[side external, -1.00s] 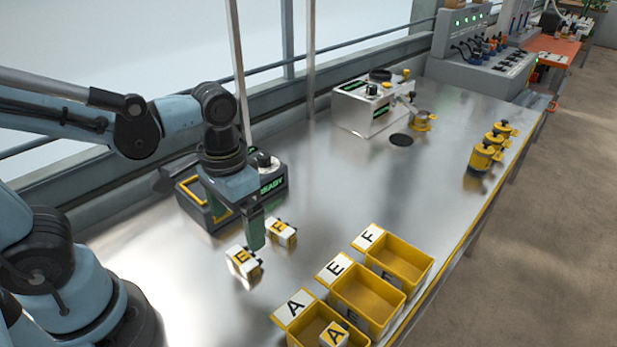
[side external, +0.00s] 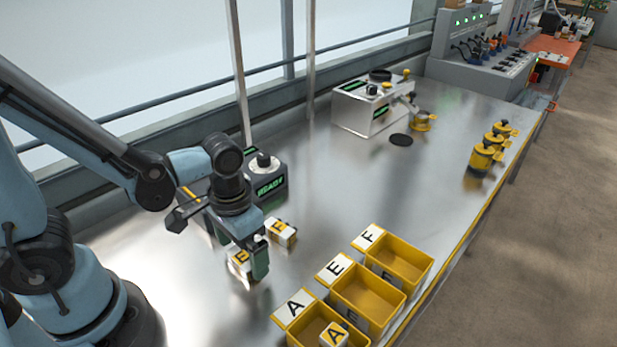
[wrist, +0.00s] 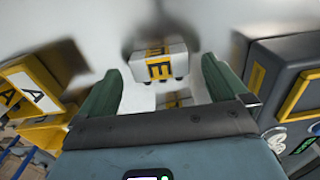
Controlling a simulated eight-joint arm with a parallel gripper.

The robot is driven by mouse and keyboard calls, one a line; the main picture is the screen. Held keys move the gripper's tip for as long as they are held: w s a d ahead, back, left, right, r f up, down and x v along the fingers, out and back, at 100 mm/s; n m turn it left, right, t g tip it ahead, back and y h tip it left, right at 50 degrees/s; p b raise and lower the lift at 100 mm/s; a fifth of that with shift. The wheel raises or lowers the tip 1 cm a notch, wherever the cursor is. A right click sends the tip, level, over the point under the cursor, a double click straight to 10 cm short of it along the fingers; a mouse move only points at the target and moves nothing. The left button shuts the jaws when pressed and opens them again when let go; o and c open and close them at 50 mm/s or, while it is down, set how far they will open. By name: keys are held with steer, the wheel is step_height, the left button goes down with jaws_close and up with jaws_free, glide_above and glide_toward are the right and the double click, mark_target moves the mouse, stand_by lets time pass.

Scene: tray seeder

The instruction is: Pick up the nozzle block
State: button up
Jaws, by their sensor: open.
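A white-and-yellow block marked E (side external: 238,264) sits on the metal bench, partly hidden by my gripper (side external: 248,258). Another block, marked F (side external: 282,233), stands just behind it to the right. My gripper is low at the E block, with one green finger in front of its right side; the other finger is mostly hidden. In the wrist view the open fingers (wrist: 162,72) spread on either side, with the E block (wrist: 159,65) between and just beyond the tips. Part of another yellow-and-white surface (wrist: 172,100) shows below it. Contact cannot be told.
Yellow bins labelled A (side external: 294,308), E (side external: 335,268) and F (side external: 370,237) line the near edge; bin A holds a block marked A (side external: 334,334). A dark machine (side external: 268,178) stands close behind my gripper. The bench centre is clear.

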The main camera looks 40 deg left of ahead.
steer(key=shift+f, duration=0.55)
steer(key=shift+c, duration=0.5)
steer(key=c, duration=1.1)
steer(key=shift+r, duration=0.25)
